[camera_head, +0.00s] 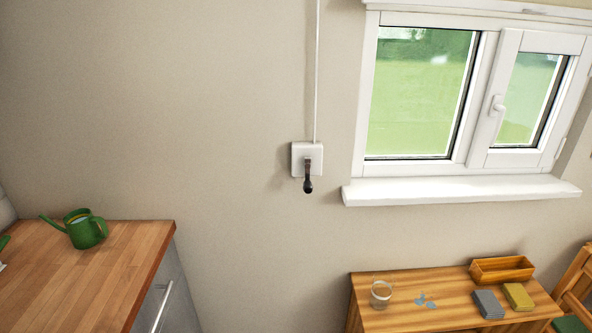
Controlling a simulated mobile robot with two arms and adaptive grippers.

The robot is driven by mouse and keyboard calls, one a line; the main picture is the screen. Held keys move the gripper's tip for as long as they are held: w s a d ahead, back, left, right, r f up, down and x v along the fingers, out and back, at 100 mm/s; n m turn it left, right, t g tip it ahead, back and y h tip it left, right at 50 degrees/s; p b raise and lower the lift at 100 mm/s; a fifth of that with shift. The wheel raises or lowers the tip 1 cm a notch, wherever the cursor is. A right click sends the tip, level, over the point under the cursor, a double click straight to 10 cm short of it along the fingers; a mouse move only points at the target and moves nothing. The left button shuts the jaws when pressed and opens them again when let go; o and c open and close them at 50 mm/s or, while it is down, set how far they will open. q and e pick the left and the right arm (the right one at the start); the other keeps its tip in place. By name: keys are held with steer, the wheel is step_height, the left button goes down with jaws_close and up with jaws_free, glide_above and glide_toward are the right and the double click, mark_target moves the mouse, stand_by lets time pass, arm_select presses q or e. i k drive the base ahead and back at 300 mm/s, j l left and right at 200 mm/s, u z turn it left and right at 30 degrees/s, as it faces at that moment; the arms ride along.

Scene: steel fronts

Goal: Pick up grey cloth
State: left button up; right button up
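A grey cloth (488,304), folded into a flat block, lies on the wooden table (453,313) at the lower right in the head view. It sits just left of a yellow cloth or sponge, with a small gap or slight touch that I cannot tell apart. Neither of my grippers shows in the head view.
On the table stand a glass (381,294), a blue wet-looking patch (425,300), the yellow block (518,296) and a wooden box (502,269). A wooden chair (572,290) is at the right. A counter (90,275) with a green watering can (86,230) is at the left.

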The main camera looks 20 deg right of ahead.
mark_target(490, 307)
steer(key=z, duration=2)
steer(key=i+l+z, duration=0.15)
steer(key=i, duration=0.3)
steer(key=i+z, duration=0.1)
steer(key=i, duration=0.3)
